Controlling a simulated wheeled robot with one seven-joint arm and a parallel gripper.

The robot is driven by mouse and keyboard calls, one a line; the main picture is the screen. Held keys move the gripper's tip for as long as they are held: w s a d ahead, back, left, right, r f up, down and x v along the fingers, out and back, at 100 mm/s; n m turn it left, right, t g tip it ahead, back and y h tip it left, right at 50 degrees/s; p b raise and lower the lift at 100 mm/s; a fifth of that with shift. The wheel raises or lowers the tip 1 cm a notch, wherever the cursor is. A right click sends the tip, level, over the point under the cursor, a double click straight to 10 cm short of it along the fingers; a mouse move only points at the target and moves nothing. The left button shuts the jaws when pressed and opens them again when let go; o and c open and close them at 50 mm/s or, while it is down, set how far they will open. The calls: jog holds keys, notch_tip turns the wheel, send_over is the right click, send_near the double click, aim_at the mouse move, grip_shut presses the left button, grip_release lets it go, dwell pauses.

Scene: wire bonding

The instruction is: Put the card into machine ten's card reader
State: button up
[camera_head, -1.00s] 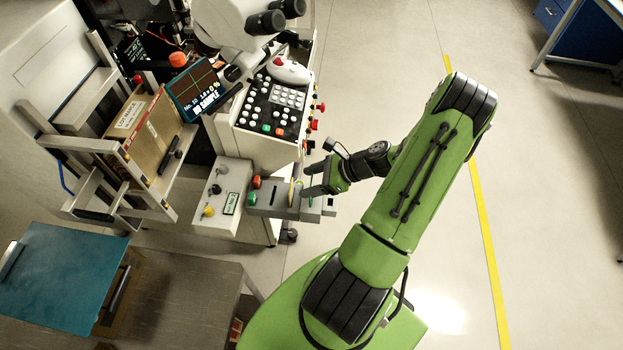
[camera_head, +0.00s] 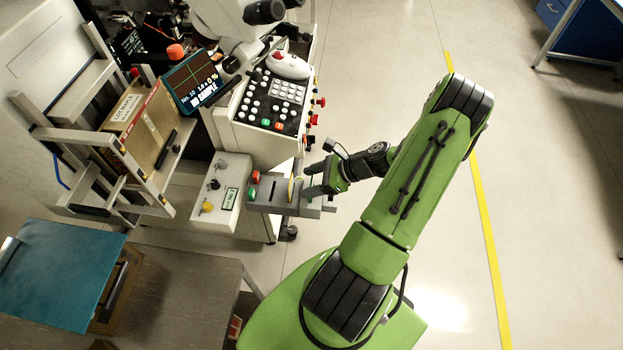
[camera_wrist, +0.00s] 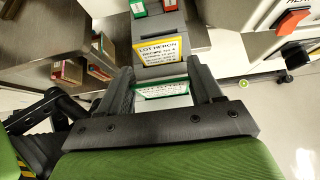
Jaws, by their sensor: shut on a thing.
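My gripper (camera_head: 308,180) is shut on a white card with a green top band (camera_wrist: 162,88), which shows between the fingers in the wrist view. The fingers are low at the right end of a grey slotted block (camera_head: 264,208). A yellow-bordered card (camera_wrist: 165,48) stands upright in this block just beyond the held card; it also shows in the head view (camera_head: 291,188). The held card's lower edge is hidden, so I cannot tell whether it sits in a slot. Machine ten's screen (camera_head: 194,82) reads No. 10. I cannot make out which part is its card reader.
A steel table (camera_head: 185,290) is at lower left. Open floor lies right.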

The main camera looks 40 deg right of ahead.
jog(key=shift+f+b, duration=0.85)
jog(key=shift+f, duration=0.6)
jog(key=o, duration=1.1)
jog(key=p+v, duration=0.3)
jog(key=v, duration=1.3)
jog(key=shift+f, duration=0.1)
